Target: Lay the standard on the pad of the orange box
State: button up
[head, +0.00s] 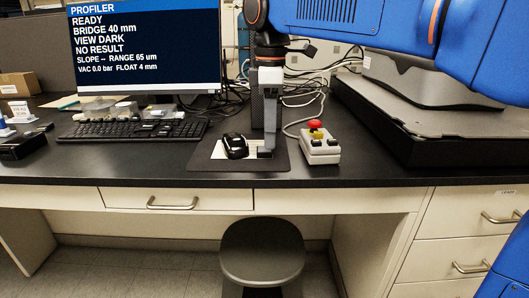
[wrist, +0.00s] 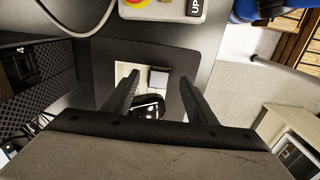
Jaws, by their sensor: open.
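A small square piece with a pale face and dark edge (wrist: 159,78), probably the standard, lies on a cream sheet (wrist: 127,72) in the wrist view. In the head view it is mostly hidden behind my gripper (head: 266,150). My gripper is open, pointing down over the sheet. In the wrist view its two dark fingers (wrist: 160,98) stand either side of the piece, with nothing held between them. Whether the fingertips are level with the piece, I cannot tell. I see no box that is clearly orange, and no pad on one.
A black mouse (head: 235,146) lies beside my gripper on the dark mat (head: 213,164). A control box with a red button (head: 320,149) stands right of the mat. The keyboard (head: 135,130) and monitor (head: 145,50) are left; a large grey-topped black slab (head: 430,125) is right.

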aim_at(264, 152)
jog(key=shift+f, duration=1.75)
jog(key=c, duration=1.2)
jog(key=shift+c, duration=0.2)
